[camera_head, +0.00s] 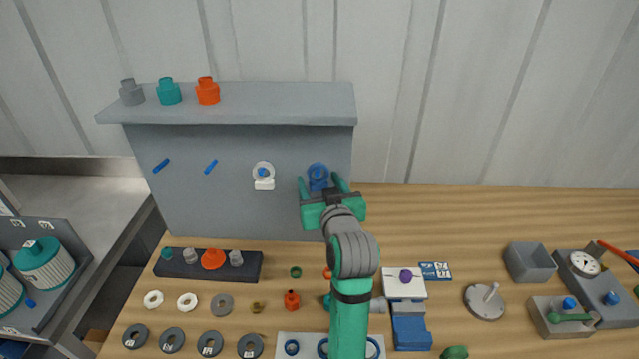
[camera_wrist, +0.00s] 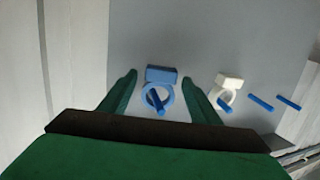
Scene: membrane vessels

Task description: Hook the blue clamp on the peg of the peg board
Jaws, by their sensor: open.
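The blue clamp (camera_head: 318,171) is up against the grey peg board (camera_head: 215,215), at the rightmost peg. In the wrist view the clamp (camera_wrist: 161,75) shows as a ring with a block on one side, and a blue peg (camera_wrist: 155,99) shows within the ring. The ring appears to be around the peg. My gripper (camera_head: 320,183) is open in front of the board. In the wrist view its fingers (camera_wrist: 160,82) stand on either side of the clamp, with visible gaps to it.
A white clamp (camera_head: 263,184) is on the peg to the left, and two bare blue pegs (camera_head: 211,167) (camera_head: 161,166) are farther left. A shelf (camera_head: 270,103) with three small caps overhangs the pegs. The table below holds many small parts.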

